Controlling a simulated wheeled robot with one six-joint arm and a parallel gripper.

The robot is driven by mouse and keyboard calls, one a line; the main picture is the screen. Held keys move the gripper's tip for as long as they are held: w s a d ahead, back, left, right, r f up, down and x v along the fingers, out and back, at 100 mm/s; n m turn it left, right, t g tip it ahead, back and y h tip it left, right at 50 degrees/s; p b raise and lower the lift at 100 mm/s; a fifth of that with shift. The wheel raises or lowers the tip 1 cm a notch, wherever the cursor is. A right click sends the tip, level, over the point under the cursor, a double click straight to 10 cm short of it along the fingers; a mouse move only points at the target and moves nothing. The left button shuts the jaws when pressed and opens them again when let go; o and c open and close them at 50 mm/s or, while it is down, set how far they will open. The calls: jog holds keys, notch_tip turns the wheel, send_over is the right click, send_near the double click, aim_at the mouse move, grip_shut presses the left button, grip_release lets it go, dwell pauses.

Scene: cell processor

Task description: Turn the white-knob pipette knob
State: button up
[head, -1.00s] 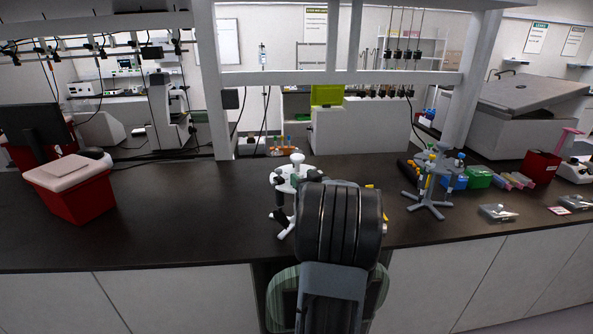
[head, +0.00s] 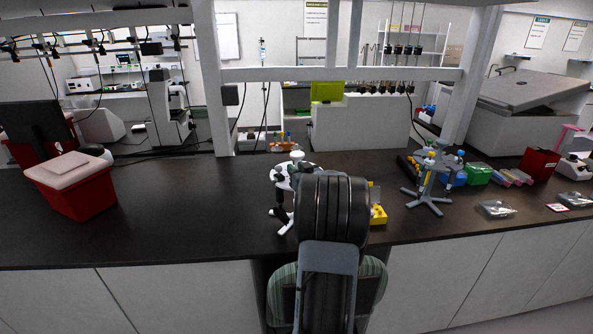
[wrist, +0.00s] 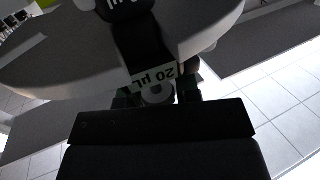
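In the head view a white pipette stand (head: 283,180) holds pipettes on the bench, just left of and partly behind my arm. My arm hides my gripper there. In the wrist view a dark pipette body (wrist: 140,42) carries a pale label reading "20 µL" (wrist: 165,76), upside down. A light grey round piece, seemingly the knob (wrist: 156,94), lies below the label. My gripper (wrist: 156,98) has its two dark fingers apart, one on each side of this piece. Whether they touch it is too dark to tell.
A grey pipette stand (head: 427,180) and a yellow rack (head: 378,214) are to the right of my arm. A red box with a pale lid (head: 70,187) stands at the left. The dark bench (head: 185,210) between it and the white stand is clear.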

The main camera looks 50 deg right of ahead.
jog(key=c, duration=0.5)
jog(key=shift+r+n+y+p, duration=0.15)
jog(key=shift+n+y+p, duration=0.4)
jog(key=shift+y, duration=0.15)
jog(key=shift+t+y, duration=0.3)
jog(key=shift+a, duration=0.1)
jog(key=o, duration=1)
jog(key=shift+c, duration=0.2)
jog(key=shift+h+b, duration=0.3)
jog(key=shift+h, duration=0.1)
